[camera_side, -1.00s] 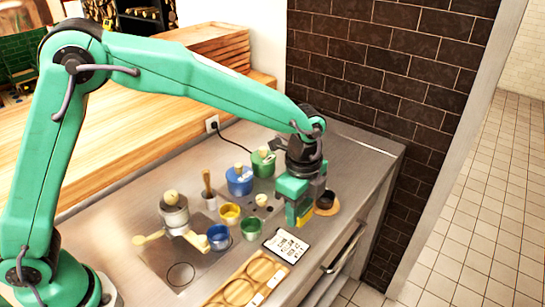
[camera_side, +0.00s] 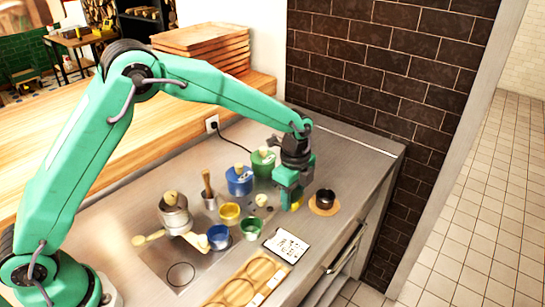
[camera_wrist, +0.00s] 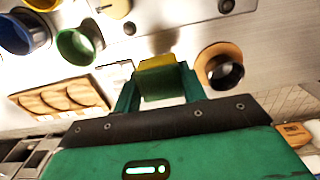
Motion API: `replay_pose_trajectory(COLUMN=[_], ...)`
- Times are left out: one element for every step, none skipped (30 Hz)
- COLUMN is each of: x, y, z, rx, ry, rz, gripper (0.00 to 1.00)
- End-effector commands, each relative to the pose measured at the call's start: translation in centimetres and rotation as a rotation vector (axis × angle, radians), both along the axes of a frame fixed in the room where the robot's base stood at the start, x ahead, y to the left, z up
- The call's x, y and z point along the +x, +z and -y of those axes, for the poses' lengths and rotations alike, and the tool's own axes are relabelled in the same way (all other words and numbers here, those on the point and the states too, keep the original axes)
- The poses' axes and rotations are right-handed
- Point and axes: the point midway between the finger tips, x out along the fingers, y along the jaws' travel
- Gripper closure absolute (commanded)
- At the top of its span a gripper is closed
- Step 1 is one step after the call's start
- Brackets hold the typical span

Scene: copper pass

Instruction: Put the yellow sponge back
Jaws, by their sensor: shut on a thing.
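My gripper (camera_side: 291,197) is shut on the yellow sponge (camera_wrist: 156,62), whose yellow edge shows between the two green fingers in the wrist view. In the side view only a small yellow part of the sponge (camera_side: 296,206) shows below the fingers, low over the steel counter. I cannot tell whether it touches the counter. A dark cup (camera_side: 325,197) on a round wooden coaster (camera_side: 313,209) stands just right of my gripper.
A green pot (camera_side: 263,163) and a blue pot (camera_side: 239,181) stand behind and left. Small yellow (camera_side: 229,213), blue (camera_side: 218,237) and green (camera_side: 250,229) cups stand left. A white card (camera_side: 286,246) and a wooden tray (camera_side: 243,283) lie in front. A brick wall bounds the back.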

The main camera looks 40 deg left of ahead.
Motion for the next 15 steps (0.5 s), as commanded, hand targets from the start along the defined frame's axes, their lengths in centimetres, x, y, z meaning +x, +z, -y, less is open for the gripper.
replay_pose_trajectory(x=[0.4,0.6,0.7,0.8,0.9,0.9,0.9,0.9,0.9,0.9,0.9,0.9,0.9,0.9,0.9], y=[-0.3,-0.4,-0.6,-0.6,-0.7,-0.7,-0.8,-0.8,-0.8,-0.8,-0.8,-1.0,-1.2,-1.4,-1.7], z=[-0.4,-0.5,-0.7,-0.7,-0.8,-0.8,-0.9,-0.9,-0.9,-0.8,-0.8,-0.8,-0.8,-0.8,-0.8], rx=[0.000,0.000,0.000,0.000,0.000,0.000,0.000,0.000,0.000,0.000,0.000,0.000,0.000,0.001,0.001], ry=[0.002,0.002,0.002,0.001,0.001,0.000,0.000,0.000,0.000,0.000,0.000,0.000,0.000,0.000,0.000], rz=[-0.001,0.000,0.000,0.000,0.000,0.000,0.000,0.000,0.000,0.000,0.000,-0.001,-0.002,-0.002,-0.002], gripper=[0.80,0.80,0.80,0.80,0.80,0.80,0.80,0.80,0.80,0.80,0.80,0.80,0.80,0.80,0.80])
